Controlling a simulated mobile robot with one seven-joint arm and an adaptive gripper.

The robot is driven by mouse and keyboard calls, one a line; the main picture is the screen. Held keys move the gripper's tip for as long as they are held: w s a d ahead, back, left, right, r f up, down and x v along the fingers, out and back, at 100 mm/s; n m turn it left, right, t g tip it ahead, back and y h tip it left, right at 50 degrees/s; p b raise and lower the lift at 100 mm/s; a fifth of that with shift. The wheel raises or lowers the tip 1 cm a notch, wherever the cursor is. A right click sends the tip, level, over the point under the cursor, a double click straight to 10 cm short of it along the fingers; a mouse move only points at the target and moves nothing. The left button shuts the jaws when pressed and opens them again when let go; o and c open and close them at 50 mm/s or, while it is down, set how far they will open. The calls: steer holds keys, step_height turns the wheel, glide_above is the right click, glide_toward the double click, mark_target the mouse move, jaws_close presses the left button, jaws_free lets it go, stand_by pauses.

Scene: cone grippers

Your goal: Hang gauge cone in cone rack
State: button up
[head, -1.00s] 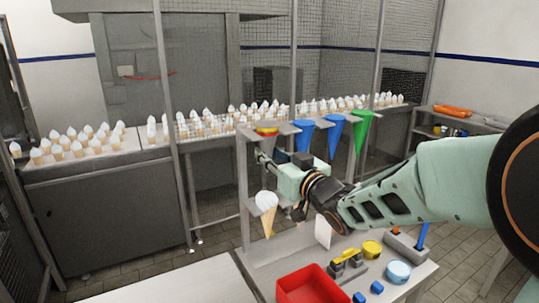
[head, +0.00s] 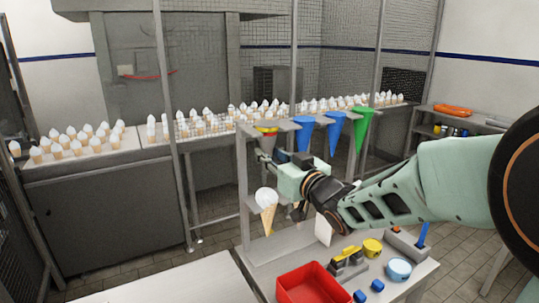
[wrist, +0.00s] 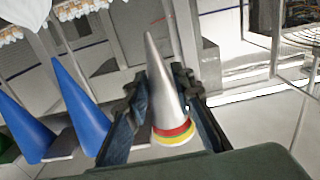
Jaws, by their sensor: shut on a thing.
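The gauge cone is grey with red and yellow bands at its wide end. In the head view its banded end (head: 266,131) shows at the left end of the top shelf of the cone rack (head: 243,185). The wrist view shows the cone (wrist: 165,85) between both fingers of my gripper (wrist: 160,112), which is shut on it. In the head view my gripper (head: 266,160) is just below the top shelf, partly hiding the cone's lower part. Two blue cones (head: 304,135) and a green cone (head: 362,128) hang to the right. I cannot tell whether the gauge cone rests in its slot.
An ice-cream cone (head: 267,205) hangs lower in the rack. A red bin (head: 306,285), blue blocks (head: 376,286), a yellow cylinder (head: 372,247) and a light-blue round piece (head: 398,269) stand on the table in front. Counters with many ice-cream cones (head: 85,140) stand behind.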

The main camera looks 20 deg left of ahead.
stand_by(0.4)
steer(key=o, duration=1.1)
steer(key=shift+o, duration=0.7)
steer(key=shift+f, duration=0.1)
steer(key=shift+o, duration=1)
steer(key=shift+s+d, duration=0.1)
steer(key=v, duration=0.8)
steer(key=shift+s+d, duration=0.3)
